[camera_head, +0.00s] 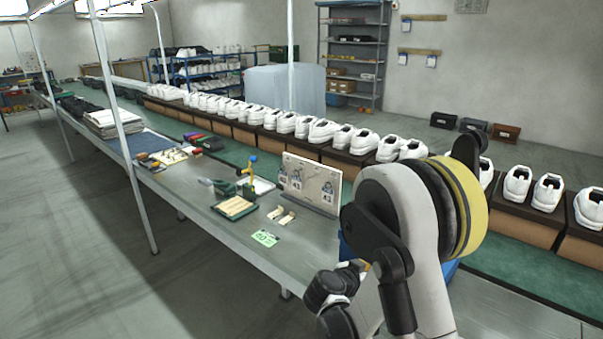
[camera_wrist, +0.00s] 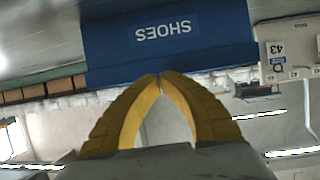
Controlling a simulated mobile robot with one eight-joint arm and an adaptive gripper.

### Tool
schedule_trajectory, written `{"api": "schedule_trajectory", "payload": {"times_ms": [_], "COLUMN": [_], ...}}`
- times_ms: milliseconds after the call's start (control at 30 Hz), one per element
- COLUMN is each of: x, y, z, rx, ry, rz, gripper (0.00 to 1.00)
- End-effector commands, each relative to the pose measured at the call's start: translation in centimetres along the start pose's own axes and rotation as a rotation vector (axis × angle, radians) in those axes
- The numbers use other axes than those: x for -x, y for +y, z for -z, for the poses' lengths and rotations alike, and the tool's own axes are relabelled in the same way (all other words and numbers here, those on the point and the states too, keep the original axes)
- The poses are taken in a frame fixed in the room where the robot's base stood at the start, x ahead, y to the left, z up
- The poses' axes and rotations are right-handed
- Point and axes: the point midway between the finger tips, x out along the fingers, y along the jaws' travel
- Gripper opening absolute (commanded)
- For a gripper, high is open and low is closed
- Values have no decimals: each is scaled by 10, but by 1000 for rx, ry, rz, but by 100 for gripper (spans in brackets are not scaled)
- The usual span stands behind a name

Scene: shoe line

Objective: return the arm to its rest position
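My arm is folded in the right foreground of the head view, and its fingers are hidden there. In the wrist view my gripper (camera_wrist: 160,76) shows two yellow fingers with their tips together and nothing seen between them. The wrist picture is upside down. A blue bin marked SHOES (camera_wrist: 170,38) appears beyond the fingertips; I cannot tell whether they touch it. In the head view the blue bin (camera_head: 451,269) is mostly hidden behind my arm.
White shoes on brown boxes (camera_head: 333,158) line the green belt behind. Open floor (camera_head: 80,240) lies at left.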

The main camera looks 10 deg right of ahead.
Motion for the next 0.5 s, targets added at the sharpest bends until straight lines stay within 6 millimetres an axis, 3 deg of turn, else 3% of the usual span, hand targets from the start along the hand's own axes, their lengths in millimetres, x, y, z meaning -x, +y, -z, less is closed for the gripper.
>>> {"api": "schedule_trajectory", "payload": {"times_ms": [167, 300, 500], "x": [23, 58, 118], "y": [11, 29, 61], "z": [25, 45, 59], "rx": [88, 194, 331], "ry": [-106, -231, -374], "rz": [35, 104, 246], "gripper": [0, 0, 0]}}
